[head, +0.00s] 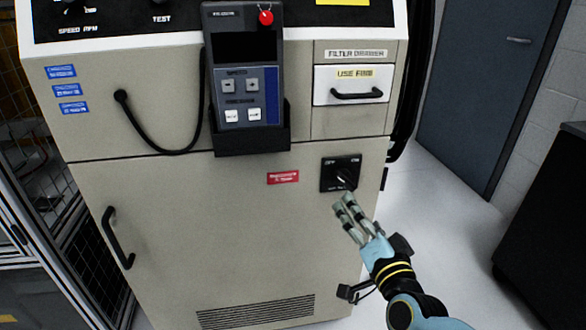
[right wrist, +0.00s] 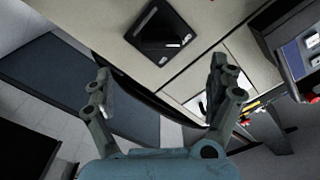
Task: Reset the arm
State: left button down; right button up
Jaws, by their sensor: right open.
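My right gripper (head: 343,203) is in the lower right of the head view, just below and in front of a black rotary switch (head: 341,173) on the beige cabinet. In the right wrist view its two fingers (right wrist: 160,78) are spread apart with nothing between them. The switch plate (right wrist: 160,40) shows beyond the fingers there, near the top. I cannot tell from these views whether a fingertip touches the cabinet. My left gripper is not in view.
The cabinet (head: 220,225) carries a handheld pendant (head: 242,60) in a black holder, with a looped cable to its left. A drawer (head: 351,85) with a black handle is above the switch. A black box (head: 550,220) stands at the right. White floor (head: 440,215) lies between.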

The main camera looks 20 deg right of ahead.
jog(key=s+a+f+n+g+y, duration=0.1)
jog(key=s+f+n+g, duration=0.25)
jog(key=s+f, duration=0.65)
jog(key=s+a+f+n+g+y, duration=0.15)
jog(key=s+f+g, duration=0.4)
jog(key=f, duration=0.85)
jog(key=s+f+n+g, duration=0.2)
jog(key=s+f, duration=0.2)
jog(key=s, duration=0.6)
jog(key=s+f+n+g, duration=0.2)
jog(key=s+f, duration=0.3)
jog(key=s, duration=0.5)
jog(key=s+f+n+g, duration=0.3)
jog(key=s+f, duration=0.1)
jog(key=s, duration=0.6)
jog(key=shift+d+f+g+y, duration=0.25)
jog(key=shift+g+y, duration=0.1)
jog(key=shift+g, duration=0.05)
